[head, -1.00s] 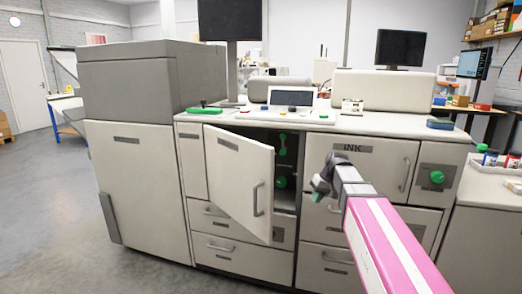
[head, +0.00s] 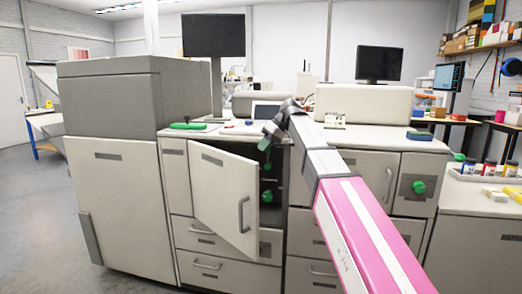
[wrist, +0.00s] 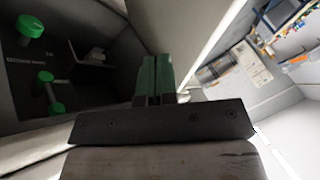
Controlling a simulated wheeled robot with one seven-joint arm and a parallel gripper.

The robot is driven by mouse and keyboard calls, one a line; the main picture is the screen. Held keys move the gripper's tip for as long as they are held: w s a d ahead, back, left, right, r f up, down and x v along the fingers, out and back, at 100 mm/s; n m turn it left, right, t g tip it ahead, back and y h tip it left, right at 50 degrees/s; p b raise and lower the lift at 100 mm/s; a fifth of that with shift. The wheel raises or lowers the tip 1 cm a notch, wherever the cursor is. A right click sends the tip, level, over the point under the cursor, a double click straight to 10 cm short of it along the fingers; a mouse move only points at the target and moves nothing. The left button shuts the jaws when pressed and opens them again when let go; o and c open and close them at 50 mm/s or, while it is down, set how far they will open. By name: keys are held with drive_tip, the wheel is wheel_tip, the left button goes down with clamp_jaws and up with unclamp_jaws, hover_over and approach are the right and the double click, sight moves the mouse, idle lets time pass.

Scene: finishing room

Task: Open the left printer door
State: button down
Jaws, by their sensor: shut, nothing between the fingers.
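The left printer door (head: 225,192) is a pale panel hinged at its left. It stands partly open, with its grey handle (head: 243,214) on the outer face near the free edge. Behind it shows a dark compartment (head: 271,188) with green knobs. My gripper (head: 265,146) is at the top of the opening, near the door's upper free corner. In the wrist view its green-tipped fingers (wrist: 153,78) are together and empty. They point between the dark compartment with green knobs (wrist: 31,26) and a pale panel edge (wrist: 212,45), probably the door. Whether they touch it I cannot tell.
Closed drawers (head: 209,263) lie below the door. A closed cabinet door with a handle (head: 388,185) is to the right, partly behind my arm. A green-handled item (head: 190,126) and a screen (head: 266,110) are on top. Open floor (head: 50,230) lies at the left.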

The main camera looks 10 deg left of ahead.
sight(245, 164)
drive_tip(key=shift+s+a+f, duration=0.75)
drive_tip(key=shift+a+f, duration=0.3)
drive_tip(key=shift+a, duration=0.05)
drive_tip(key=shift+s+a+f, duration=0.7)
drive_tip(key=shift+a+f, duration=0.3)
drive_tip(key=shift+a, duration=0.15)
drive_tip(key=shift+s+a+f, duration=0.75)
drive_tip(key=shift+a+f, duration=0.3)
drive_tip(key=shift+a, duration=0.05)
drive_tip(key=shift+s, duration=0.1)
